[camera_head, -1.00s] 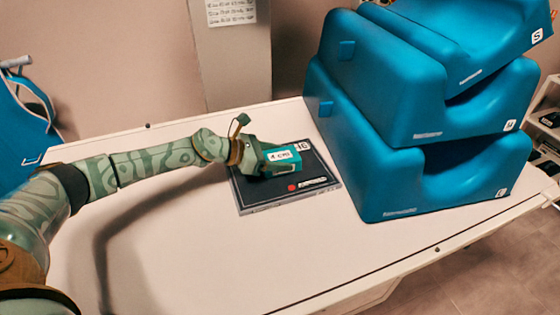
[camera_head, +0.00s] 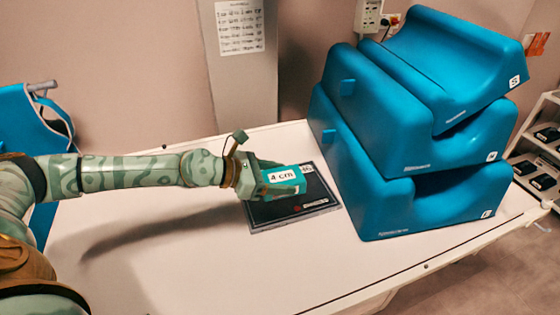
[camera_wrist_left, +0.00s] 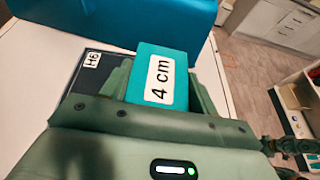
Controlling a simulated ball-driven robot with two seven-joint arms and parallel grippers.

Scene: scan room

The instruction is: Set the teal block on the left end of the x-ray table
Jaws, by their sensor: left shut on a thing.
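The teal block (camera_head: 284,177), with a white "4 cm" label, is held in my left gripper (camera_head: 266,177). The left wrist view shows the block (camera_wrist_left: 160,62) between the fingers of the left gripper (camera_wrist_left: 158,85). In the head view the block is over a dark flat panel (camera_head: 318,201) marked "H6"; a shadow suggests it is raised above it. The white x-ray table (camera_head: 215,270) spreads beneath, and its left part is bare under my left arm. My right gripper is not in view.
Stacked blue foam cushions (camera_head: 400,150) stand on the table just right of the panel. A blue item (camera_head: 30,125) hangs beyond the table's left side. A shelf (camera_head: 535,165) with dark items is at far right. The table's left and front parts are clear.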

